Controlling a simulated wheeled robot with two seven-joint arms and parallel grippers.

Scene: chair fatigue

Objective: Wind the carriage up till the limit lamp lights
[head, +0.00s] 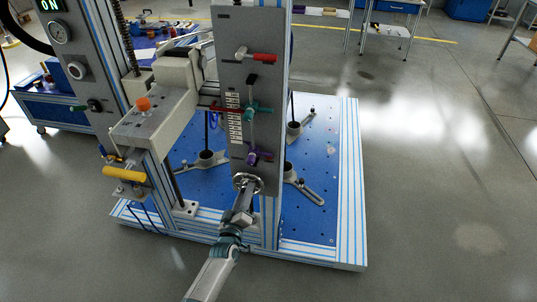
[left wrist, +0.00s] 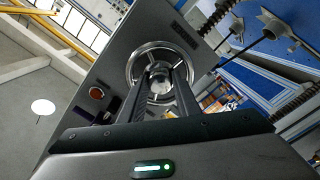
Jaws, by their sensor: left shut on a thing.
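My left gripper (head: 246,189) reaches up from the bottom of the head view to a chrome ring-shaped handwheel (head: 241,178) low on the grey upright panel. In the left wrist view the handwheel (left wrist: 135,62) surrounds the fingertips, and the left gripper (left wrist: 162,82) is shut on its hub. The finger contact is partly hidden. A grey block (head: 150,127) that looks like the carriage stands left of the panel, with an orange knob on top. A round red-orange lamp or button (left wrist: 97,93), looking dim, shows on the panel face in the left wrist view. My right gripper is out of view.
The grey panel (head: 235,45) carries red, teal and purple handles and a white scale. A blue perforated base plate (head: 318,160) with clamp feet lies behind. A yellow roller (head: 124,175) sticks out left. The floor at right is clear.

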